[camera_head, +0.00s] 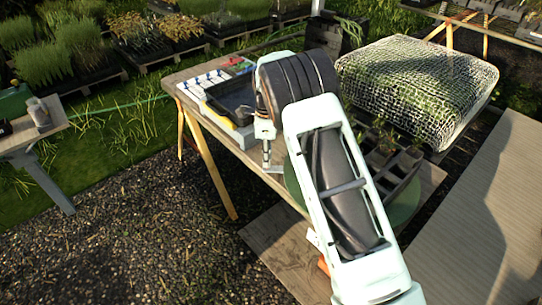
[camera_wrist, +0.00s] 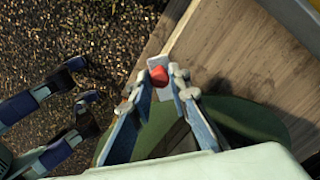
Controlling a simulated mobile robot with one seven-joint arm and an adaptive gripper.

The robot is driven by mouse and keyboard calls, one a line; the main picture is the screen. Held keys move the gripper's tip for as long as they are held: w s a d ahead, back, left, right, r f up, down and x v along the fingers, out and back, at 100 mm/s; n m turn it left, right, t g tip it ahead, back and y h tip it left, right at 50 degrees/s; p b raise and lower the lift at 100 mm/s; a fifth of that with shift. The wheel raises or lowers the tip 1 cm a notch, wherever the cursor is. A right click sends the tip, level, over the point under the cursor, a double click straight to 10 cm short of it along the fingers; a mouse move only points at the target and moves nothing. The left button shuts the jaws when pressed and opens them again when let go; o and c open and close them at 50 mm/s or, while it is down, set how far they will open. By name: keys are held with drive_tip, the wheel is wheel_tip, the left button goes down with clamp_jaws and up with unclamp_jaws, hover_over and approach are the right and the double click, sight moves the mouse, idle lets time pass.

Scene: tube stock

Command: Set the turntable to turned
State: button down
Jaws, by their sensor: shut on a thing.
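The turntable is a green round disc (camera_head: 405,207) on the wooden table, largely hidden behind my arm in the head view. Its green surface (camera_wrist: 250,118) also shows in the wrist view below my gripper. A red knob (camera_wrist: 158,75) on a pale tab sits at the disc's edge, close to the table's edge. My gripper (camera_wrist: 160,82) has its fingertips on either side of the knob and is shut on it. In the head view my gripper (camera_head: 267,163) points down at the left side of the disc; the knob is hidden there.
A black tray of pots (camera_head: 403,165) with small plants stands over the disc. A netted crate (camera_head: 420,80) stands behind the table. Gravel lies at the front left.

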drive_tip(key=shift+w+r, duration=0.15)
drive_tip(key=shift+w, duration=0.15)
drive_tip(key=c, duration=1.8)
unclamp_jaws()
drive_tip(key=shift+w, duration=0.1)
wheel_tip(320, 180, up, 12)
drive_tip(key=shift+f, duration=0.1)
